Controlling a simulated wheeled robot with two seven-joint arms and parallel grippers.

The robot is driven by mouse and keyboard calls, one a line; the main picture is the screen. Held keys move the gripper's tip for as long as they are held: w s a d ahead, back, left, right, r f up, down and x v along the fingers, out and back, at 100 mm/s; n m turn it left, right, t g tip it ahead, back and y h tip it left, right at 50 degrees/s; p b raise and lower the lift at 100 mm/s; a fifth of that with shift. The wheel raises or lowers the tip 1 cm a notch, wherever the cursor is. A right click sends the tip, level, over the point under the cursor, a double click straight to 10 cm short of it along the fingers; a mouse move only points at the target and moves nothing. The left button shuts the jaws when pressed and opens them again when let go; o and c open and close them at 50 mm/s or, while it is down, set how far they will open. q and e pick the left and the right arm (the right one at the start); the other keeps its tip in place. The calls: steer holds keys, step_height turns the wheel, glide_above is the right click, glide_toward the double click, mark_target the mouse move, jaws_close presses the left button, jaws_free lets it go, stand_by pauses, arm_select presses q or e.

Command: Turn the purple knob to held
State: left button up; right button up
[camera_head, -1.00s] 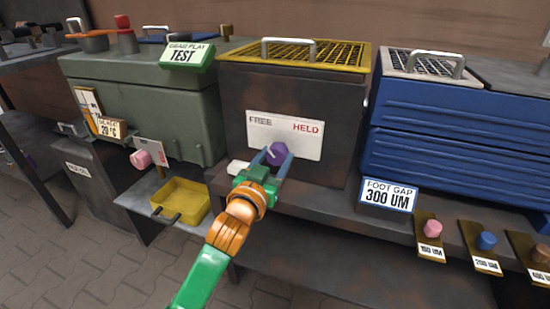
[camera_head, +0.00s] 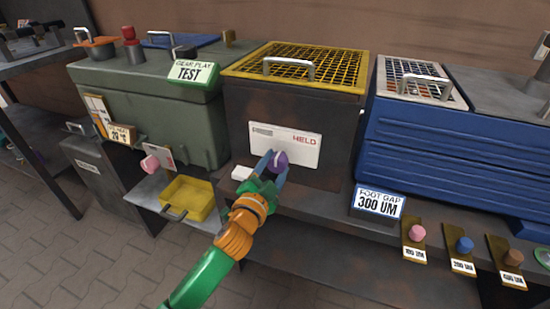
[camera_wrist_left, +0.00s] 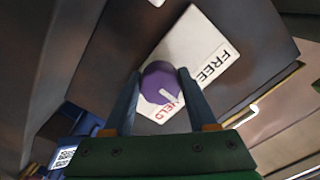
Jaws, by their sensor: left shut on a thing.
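The purple knob (camera_head: 281,160) is on a white label plate (camera_head: 303,151) on the front of a dark box with a yellow mesh top. The plate reads FREE on its left and HELD on its right; FREE is hard to read in the head view. My left gripper (camera_head: 272,168) is shut on the knob, with a finger on each side. In the left wrist view the knob (camera_wrist_left: 158,80) sits between the fingertips. Its white pointer mark lies between the two words, nearer HELD. My right gripper is not in view.
A green gear play test box (camera_head: 150,110) with a pink knob (camera_head: 150,162) stands to the left, above a yellow tray (camera_head: 188,198). A blue ribbed box (camera_head: 450,150) stands to the right, behind a foot gap sign (camera_head: 378,203) and several tagged knobs.

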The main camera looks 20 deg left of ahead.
arm_select(q)
steer(key=m+p, duration=0.1)
steer(key=m, duration=0.2)
steer(key=shift+r, duration=0.2)
steer(key=m+p, duration=0.1)
steer(key=m, duration=0.1)
steer(key=shift+m+p, duration=0.4)
steer(key=shift+m, duration=0.7)
steer(key=shift+m+p, duration=0.35)
steer(key=shift+m, duration=0.05)
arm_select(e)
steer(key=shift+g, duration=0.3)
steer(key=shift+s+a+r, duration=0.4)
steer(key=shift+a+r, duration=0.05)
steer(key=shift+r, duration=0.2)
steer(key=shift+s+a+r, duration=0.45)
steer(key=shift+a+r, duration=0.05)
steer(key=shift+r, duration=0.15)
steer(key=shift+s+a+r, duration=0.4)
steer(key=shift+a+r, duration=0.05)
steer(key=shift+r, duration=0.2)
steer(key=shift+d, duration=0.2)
arm_select(q)
steer(key=o, duration=1.1)
steer(key=shift+c, duration=0.2)
steer(key=o, duration=0.3)
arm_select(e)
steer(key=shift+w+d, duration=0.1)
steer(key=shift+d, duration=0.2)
